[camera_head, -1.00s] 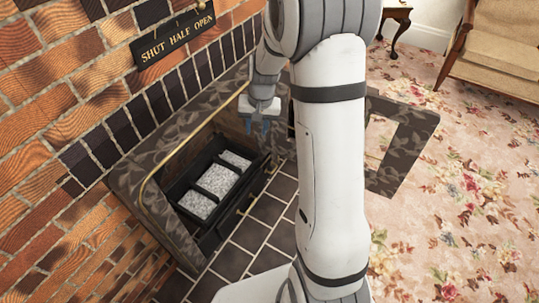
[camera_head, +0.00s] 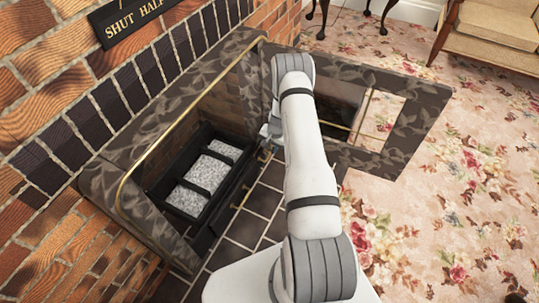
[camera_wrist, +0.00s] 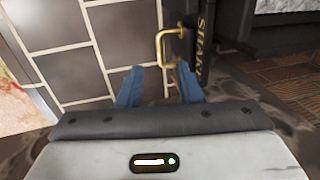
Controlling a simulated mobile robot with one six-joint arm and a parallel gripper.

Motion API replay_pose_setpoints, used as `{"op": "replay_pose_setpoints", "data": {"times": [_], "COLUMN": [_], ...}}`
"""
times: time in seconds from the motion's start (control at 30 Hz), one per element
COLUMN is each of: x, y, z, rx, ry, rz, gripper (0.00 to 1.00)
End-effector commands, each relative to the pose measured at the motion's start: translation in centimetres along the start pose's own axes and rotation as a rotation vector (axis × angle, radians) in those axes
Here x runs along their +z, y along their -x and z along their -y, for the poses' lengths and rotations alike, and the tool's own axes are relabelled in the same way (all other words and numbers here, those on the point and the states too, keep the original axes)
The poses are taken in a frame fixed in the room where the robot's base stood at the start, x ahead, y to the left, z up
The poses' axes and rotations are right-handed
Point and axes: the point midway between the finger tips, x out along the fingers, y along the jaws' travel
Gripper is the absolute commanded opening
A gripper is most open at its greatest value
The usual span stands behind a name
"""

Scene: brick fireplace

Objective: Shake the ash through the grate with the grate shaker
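The grate (camera_head: 230,203) is a dark metal box low in the fireplace opening, with pale grey ash (camera_head: 206,172) in its sections. A brass loop handle (camera_wrist: 165,45) stands beside a dark plate lettered "SHAKE" (camera_wrist: 203,45) in the wrist view. I take this handle for the grate shaker. My gripper (camera_wrist: 159,80) is open, with its two blue fingers apart and nothing between them. The handle lies just beyond the fingertips, nearer the right finger; I cannot tell if they touch. In the head view my arm hides most of the gripper.
A patterned dark fireplace surround (camera_head: 125,200) with a brass rail frames the opening. A similar frame (camera_head: 400,140) stands to the right of my arm. Dark floor tiles (camera_head: 250,228) lie in front of the grate.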

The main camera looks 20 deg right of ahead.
Motion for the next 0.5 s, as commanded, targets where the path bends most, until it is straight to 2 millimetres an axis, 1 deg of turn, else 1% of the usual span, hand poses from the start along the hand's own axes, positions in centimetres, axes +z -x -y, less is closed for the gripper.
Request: {"op": "replay_pose_setpoints", "data": {"times": [0.03,0.3,0.4,0.5], "x": [0.0,0.1,0.0,0.0], "y": [-0.8,-5.2,-6.5,-7.2], "z": [-0.1,-0.2,-0.1,-0.1], "rx": [0.001,0.001,0.0,0.0], "ry": [-0.001,-0.001,-0.002,-0.002], "rz": [0.001,0.001,0.001,0.001], "gripper": [0.33,0.33,0.33,0.33]}}
